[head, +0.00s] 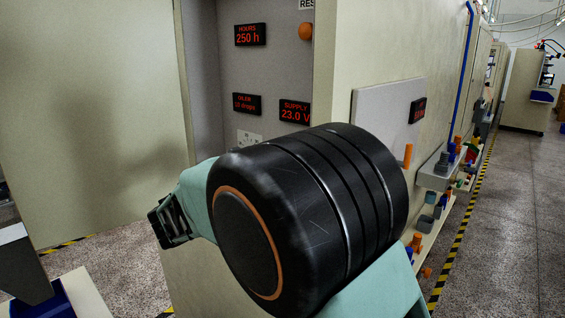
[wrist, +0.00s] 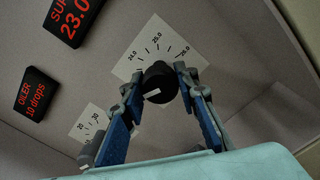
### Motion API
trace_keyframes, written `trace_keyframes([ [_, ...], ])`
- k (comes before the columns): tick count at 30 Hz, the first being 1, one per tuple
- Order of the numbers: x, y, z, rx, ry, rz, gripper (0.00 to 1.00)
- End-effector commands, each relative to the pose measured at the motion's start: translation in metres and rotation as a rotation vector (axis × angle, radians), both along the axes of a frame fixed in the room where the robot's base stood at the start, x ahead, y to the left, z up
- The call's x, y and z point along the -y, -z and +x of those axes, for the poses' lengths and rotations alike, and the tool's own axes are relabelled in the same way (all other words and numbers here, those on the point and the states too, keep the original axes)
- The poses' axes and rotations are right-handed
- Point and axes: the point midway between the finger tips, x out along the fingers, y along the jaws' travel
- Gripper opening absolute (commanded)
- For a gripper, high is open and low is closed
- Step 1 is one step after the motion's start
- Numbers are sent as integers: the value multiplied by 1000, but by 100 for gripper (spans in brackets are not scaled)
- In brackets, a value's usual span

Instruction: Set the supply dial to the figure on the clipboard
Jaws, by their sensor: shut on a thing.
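The white mark on the dial points to the lower left. My gripper (wrist: 157,84) is shut on the dial, one blue-padded finger on each side of it. The red supply display reads 23.0 V in the head view (head: 295,112) and shows partly cut off in the wrist view (wrist: 70,20). In the head view, my arm hides the supply dial. I see no clipboard figure in either view.
The oiler display (wrist: 34,93) reads 10 drops, with another scale plate (wrist: 91,122) beside my left finger. An hours display (head: 250,35) reads 250 h. Cabinet walls (head: 90,110) flank the recess. Shelves with coloured parts (head: 440,180) line the right wall; the floor (head: 520,210) there is clear.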

Motion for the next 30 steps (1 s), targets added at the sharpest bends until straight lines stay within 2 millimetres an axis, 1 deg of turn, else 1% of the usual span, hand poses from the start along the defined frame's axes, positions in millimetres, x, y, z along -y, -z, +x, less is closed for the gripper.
trace_keyframes([
  [1, 0, -3, 0, -18, -1, -22, 4],
  [9, 0, -1, 0, -78, -1, -99, 4],
  [26, 0, 1, 0, -94, -1, -119, 4],
  [27, 0, 1, 0, -94, -1, -119, 32],
  [30, 0, 1, 0, -94, -1, -119, 43],
])
